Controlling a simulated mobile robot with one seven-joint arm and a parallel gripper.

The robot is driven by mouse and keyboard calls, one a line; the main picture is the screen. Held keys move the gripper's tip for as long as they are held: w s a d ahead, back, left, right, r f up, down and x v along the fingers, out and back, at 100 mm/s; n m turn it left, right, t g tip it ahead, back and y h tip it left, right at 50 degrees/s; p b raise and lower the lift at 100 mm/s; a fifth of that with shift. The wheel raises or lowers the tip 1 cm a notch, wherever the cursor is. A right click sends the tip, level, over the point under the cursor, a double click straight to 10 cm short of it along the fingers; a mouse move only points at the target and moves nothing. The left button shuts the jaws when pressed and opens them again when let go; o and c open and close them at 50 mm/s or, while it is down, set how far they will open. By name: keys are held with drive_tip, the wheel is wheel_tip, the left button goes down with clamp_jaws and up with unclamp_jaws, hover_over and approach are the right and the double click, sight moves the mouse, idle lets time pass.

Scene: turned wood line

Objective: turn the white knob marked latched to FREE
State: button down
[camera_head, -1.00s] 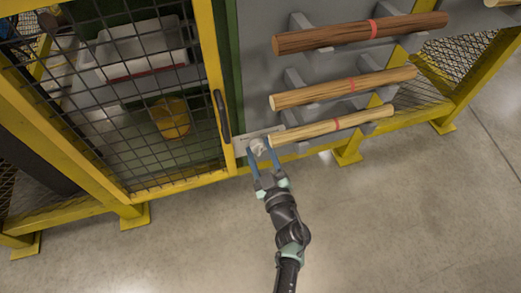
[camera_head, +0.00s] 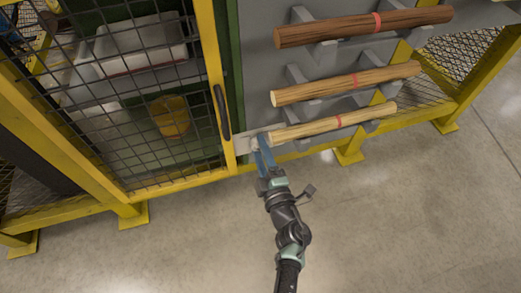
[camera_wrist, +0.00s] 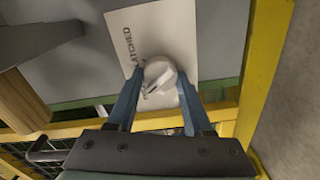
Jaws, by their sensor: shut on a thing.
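The white knob (camera_wrist: 160,72) sits on a pale plate (camera_wrist: 150,22) in the wrist view. LATCHED is printed on the plate left of the knob; another word beside the knob's lower left is partly hidden. The knob's ridge slants from lower left to upper right; which word it points at I cannot tell. My gripper (camera_wrist: 161,84) is shut on the knob, one blue finger on each side. In the head view my gripper (camera_head: 263,150) is at the plate (camera_head: 241,145), and its fingers mostly cover the knob.
A yellow-framed mesh door (camera_head: 218,90) with a dark handle (camera_head: 222,112) stands just left of the plate. Turned wood bars lie on grey brackets to the right; the lowest bar (camera_head: 320,124) ends close to my fingers. The concrete floor (camera_head: 400,220) in front is clear.

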drive_tip(key=shift+f+n, duration=0.1)
drive_tip(key=shift+n, duration=0.7)
drive_tip(key=shift+c, duration=1.5)
unclamp_jaws()
drive_tip(key=p+v, duration=0.5)
drive_tip(key=v, duration=0.8)
drive_tip(key=shift+p, duration=0.4)
